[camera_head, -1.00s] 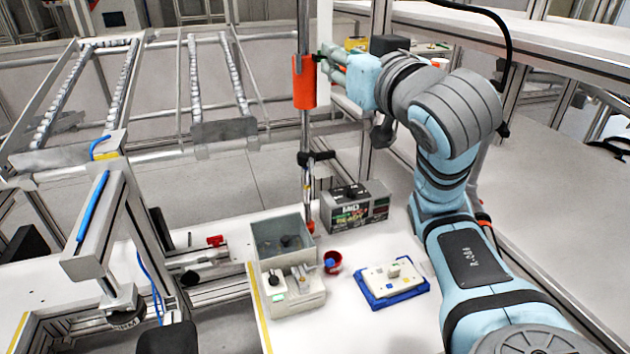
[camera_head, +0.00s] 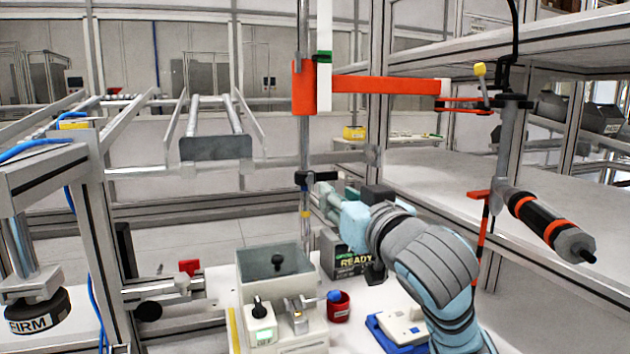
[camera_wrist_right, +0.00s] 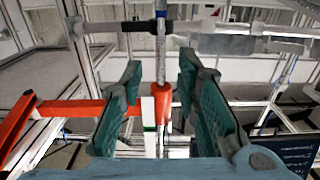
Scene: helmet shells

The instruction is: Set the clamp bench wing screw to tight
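No part is clearly marked as the clamp bench wing screw. A black round foot labelled FIRM (camera_head: 38,310) hangs under the grey bench frame at the left of the head view. A black cross clamp (camera_head: 316,180) sits on the vertical pole (camera_head: 304,140), below the orange collar (camera_head: 304,88). The clamp also shows in the right wrist view (camera_wrist_right: 140,26). My right gripper (camera_head: 324,200) is just below the clamp in the head view. In the right wrist view its teal fingers (camera_wrist_right: 157,80) are spread, with the pole seen between them and nothing held. My left gripper is out of view.
An orange arm (camera_head: 385,86) reaches right from the collar, with a black driver (camera_head: 545,225) hanging near the right shelf. A grey READY box (camera_head: 352,262), a grey bin (camera_head: 275,270), a red cup (camera_head: 338,306) and a blue tray (camera_head: 400,335) stand on the white bench.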

